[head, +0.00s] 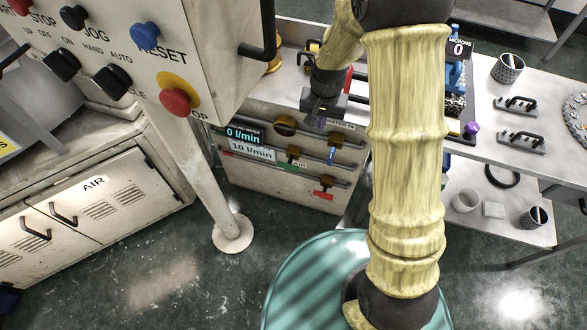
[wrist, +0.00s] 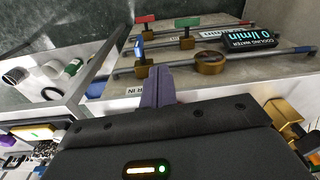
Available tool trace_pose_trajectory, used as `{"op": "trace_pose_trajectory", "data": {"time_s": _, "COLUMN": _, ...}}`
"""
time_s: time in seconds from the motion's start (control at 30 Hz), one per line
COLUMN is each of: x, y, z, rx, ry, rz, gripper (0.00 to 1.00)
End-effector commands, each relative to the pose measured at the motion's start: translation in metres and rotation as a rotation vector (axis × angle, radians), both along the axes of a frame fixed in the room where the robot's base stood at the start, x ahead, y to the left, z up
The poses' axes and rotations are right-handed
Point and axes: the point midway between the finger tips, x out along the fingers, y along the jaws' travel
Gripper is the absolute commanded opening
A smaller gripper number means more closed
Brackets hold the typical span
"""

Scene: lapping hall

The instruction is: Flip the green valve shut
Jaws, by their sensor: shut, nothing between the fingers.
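The green valve (wrist: 188,23) shows in the wrist view as a green handle above a brass body on the middle pipe of a wall panel. It stands beyond my fingertips, up and to the right. The gripper is apart from the green handle.
A blue valve handle (wrist: 138,48) is on the nearest pipe, close to my fingertips. A red handle (wrist: 145,19) is on the far pipe. A cooling water display (wrist: 252,37) reads 0 l/min. The control box (head: 130,50) hangs at upper left; a table (head: 510,160) stands right.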

Motion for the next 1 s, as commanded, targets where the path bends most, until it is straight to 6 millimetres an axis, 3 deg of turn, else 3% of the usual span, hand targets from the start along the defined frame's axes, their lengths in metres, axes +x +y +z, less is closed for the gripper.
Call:
{"op": "trace_pose_trajectory", "data": {"time_s": 0.03, "x": 0.008, "y": 0.009, "z": -0.026, "rx": -0.001, "ry": 0.013, "rz": -0.008, "gripper": 0.0}}
{"op": "trace_pose_trajectory", "data": {"time_s": 0.3, "x": 0.037, "y": 0.052, "z": -0.117, "rx": -0.008, "ry": 0.063, "rz": -0.073, "gripper": 0.0}}
{"op": "trace_pose_trajectory", "data": {"time_s": 0.4, "x": 0.043, "y": 0.064, "z": -0.141, "rx": -0.012, "ry": 0.076, "rz": -0.092, "gripper": 0.0}}
{"op": "trace_pose_trajectory", "data": {"time_s": 0.53, "x": 0.046, "y": 0.071, "z": -0.155, "rx": -0.013, "ry": 0.083, "rz": -0.106, "gripper": 0.0}}
{"op": "trace_pose_trajectory", "data": {"time_s": 1.0, "x": 0.046, "y": 0.072, "z": -0.161, "rx": -0.015, "ry": 0.086, "rz": -0.108, "gripper": 0.0}}
